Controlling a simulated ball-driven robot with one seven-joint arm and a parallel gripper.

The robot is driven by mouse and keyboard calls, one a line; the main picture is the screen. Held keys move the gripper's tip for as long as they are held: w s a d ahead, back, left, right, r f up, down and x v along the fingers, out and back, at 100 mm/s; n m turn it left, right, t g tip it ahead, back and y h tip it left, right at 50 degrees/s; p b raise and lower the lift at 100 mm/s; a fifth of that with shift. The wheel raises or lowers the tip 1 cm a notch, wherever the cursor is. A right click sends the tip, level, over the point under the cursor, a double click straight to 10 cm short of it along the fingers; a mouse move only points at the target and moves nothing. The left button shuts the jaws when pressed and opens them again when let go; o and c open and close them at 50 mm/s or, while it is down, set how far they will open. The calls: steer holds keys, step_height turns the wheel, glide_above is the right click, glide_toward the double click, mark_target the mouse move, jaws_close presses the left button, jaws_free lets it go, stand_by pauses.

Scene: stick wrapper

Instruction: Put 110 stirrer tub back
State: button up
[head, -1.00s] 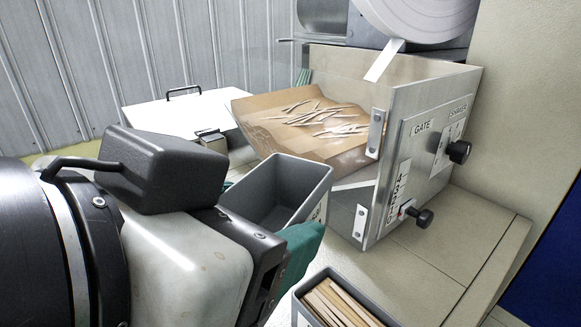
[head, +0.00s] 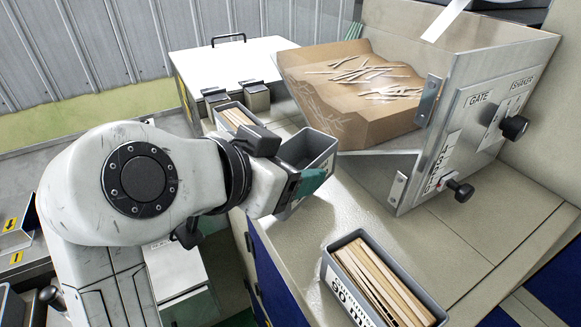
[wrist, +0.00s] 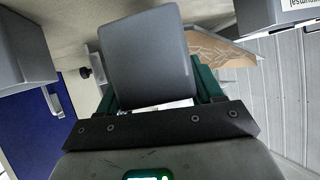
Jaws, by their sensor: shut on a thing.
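A grey, open-topped tub (head: 318,150) is held by my gripper (head: 305,186). It sits between the green fingers, and the wrist view shows its flat grey side (wrist: 148,60) with a finger at each side. The tub is tilted in the head view, and the part of its inside that shows looks empty. No number can be read on it. My gripper is shut on it, left of the steel hopper (head: 440,130) and above the counter edge.
A grey tub of wooden sticks (head: 335,270), its label reading 90, stands at the counter front. Another stick tub (head: 222,108) stands behind my wrist. The hopper holds pale sticks on brown lining (head: 385,120). Bare counter (head: 345,200) lies between the hopper and front tub.

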steer(key=shift+w+f+p, duration=0.15)
steer(key=shift+f+p, duration=0.1)
steer(key=shift+f, duration=0.7)
steer(key=shift+w+f+p, duration=0.1)
steer(key=shift+f+p, duration=0.15)
steer(key=shift+f, duration=0.7)
steer(key=shift+f, duration=0.15)
steer(key=o, duration=1.2)
steer(key=shift+s+a+r, duration=0.1)
steer(key=shift+a+r, duration=0.05)
steer(key=shift+r, duration=0.1)
steer(key=b+v, duration=0.2)
steer(key=v, duration=0.9)
steer(key=shift+s+a+r+b, duration=0.15)
steer(key=shift+s+r+b, duration=0.05)
steer(key=shift+s+b, duration=0.15)
steer(key=shift+w, duration=0.1)
